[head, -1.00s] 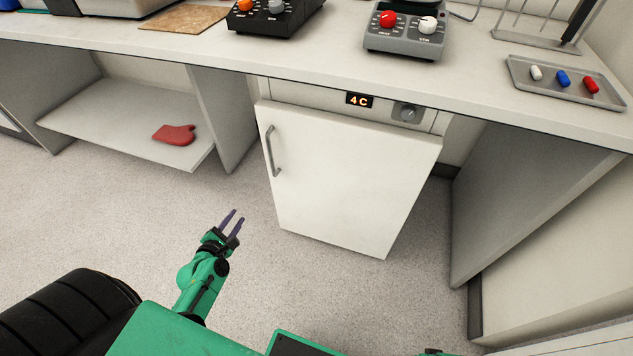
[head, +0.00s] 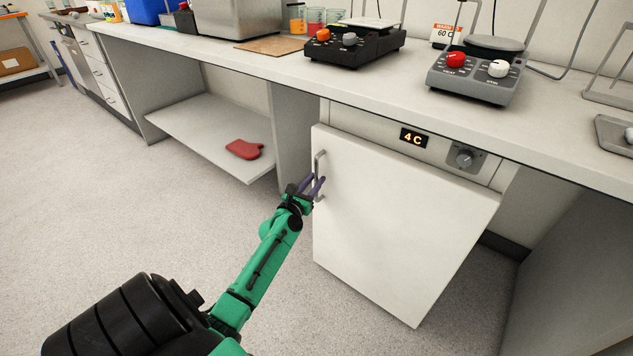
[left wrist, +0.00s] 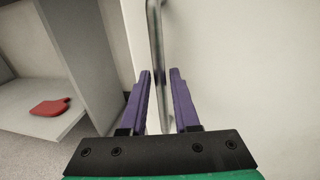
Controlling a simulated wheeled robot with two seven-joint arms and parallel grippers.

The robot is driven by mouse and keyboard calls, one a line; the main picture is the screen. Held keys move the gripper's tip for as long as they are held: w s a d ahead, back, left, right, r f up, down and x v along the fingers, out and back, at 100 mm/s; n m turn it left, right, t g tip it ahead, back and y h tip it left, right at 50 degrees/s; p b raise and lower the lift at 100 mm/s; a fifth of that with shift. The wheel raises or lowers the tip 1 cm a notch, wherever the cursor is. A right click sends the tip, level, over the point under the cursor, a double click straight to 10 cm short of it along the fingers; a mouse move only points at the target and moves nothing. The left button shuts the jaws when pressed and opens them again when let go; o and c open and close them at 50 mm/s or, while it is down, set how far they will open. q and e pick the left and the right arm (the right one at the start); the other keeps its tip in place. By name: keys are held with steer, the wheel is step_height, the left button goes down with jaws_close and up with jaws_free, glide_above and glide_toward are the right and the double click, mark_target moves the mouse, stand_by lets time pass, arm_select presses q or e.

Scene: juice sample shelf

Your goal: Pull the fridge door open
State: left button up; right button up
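My left gripper (head: 314,187) is at the handle in the head view. In the left wrist view the two purple fingers (left wrist: 158,95) are spread apart, and the handle (left wrist: 157,50) runs between them, with a gap visible on the finger sides. Whether the fingers touch the bar cannot be told. My right gripper is in neither view.
A bench top (head: 540,135) with hotplates (head: 478,70) overhangs the fridge. A display reading 4C (head: 413,138) and a dial (head: 464,158) are above the door. A red mitt (head: 244,149) lies on the low shelf (head: 200,140) to the left. The floor in front is clear.

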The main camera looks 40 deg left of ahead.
arm_select(q)
steer(key=shift+w, duration=0.55)
jaws_close()
stand_by(1.0)
